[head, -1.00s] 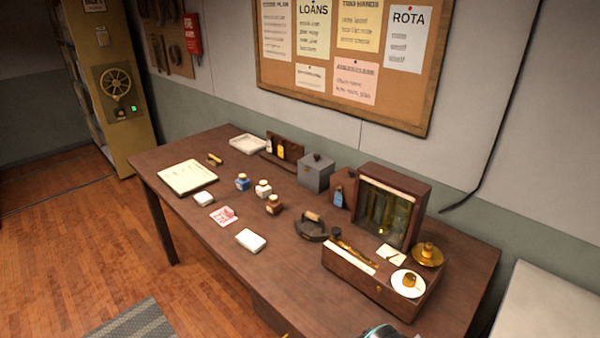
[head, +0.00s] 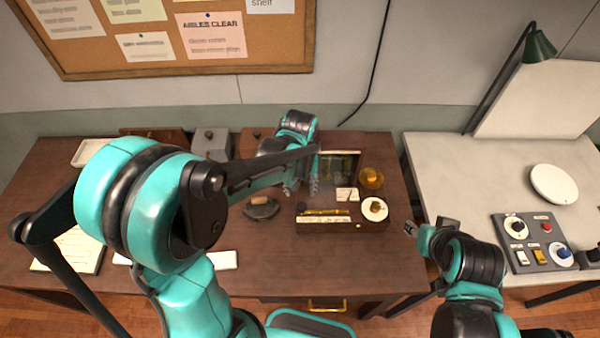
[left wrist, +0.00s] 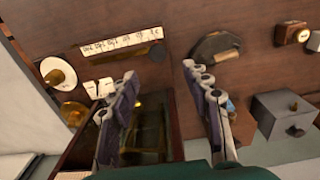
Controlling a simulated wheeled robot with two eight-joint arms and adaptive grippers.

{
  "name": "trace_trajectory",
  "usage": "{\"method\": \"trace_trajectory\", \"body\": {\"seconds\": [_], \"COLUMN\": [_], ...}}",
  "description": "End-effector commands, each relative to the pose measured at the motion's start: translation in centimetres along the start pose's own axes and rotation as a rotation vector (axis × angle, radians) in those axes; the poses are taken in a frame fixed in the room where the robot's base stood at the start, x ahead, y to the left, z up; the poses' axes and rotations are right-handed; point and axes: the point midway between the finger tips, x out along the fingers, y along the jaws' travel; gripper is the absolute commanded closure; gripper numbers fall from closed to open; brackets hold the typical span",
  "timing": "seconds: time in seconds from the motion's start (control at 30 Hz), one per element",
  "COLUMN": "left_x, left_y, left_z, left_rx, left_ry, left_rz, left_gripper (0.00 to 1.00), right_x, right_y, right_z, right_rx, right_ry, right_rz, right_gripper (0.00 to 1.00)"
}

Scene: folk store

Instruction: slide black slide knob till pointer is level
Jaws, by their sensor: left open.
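The balance box (head: 345,228) stands on the brown desk, with its upright glazed case (head: 340,165) behind a white marked scale strip (head: 324,226). The black slide knob (head: 301,207) is small and dark at the left end of the brass beam; it also shows in the left wrist view (left wrist: 158,52), beyond the strip's end. The pointer cannot be made out. My left gripper (head: 302,191) is open and empty, beside the case and behind the knob; in the left wrist view its fingers (left wrist: 160,72) are apart, touching nothing clearly. My right gripper (head: 424,229) hovers near the desk's right edge.
A white dish with a brass weight (head: 375,209) and a brass pan (head: 371,178) are on the right. A grey box (head: 211,143) stands behind. A pale table with a control panel (head: 533,243) is at right.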

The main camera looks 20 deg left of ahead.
Motion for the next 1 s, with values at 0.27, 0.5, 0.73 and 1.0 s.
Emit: {"method": "trace_trajectory", "body": {"seconds": [0.27,0.5,0.73,1.0], "left_x": [1.0,3.0,5.3,8.0], "left_y": [0.1,0.1,0.1,0.1], "left_z": [-0.1,-0.1,-0.1,0.0], "left_rx": [-0.006,-0.005,-0.005,-0.005], "left_ry": [-0.011,-0.01,-0.01,-0.01], "left_rz": [-0.005,-0.004,-0.004,-0.004], "left_gripper": [0.52,0.52,0.52,0.52], "right_x": [0.3,1.6,3.0,4.5], "right_y": [0.0,0.0,0.0,0.0], "right_z": [0.3,1.1,2.1,3.2], "right_rx": [0.0,0.0,0.0,0.0], "right_ry": [0.0,0.0,0.0,0.0], "right_rz": [0.0,0.0,0.0,0.0], "right_gripper": [0.6,0.6,0.6,0.6]}}
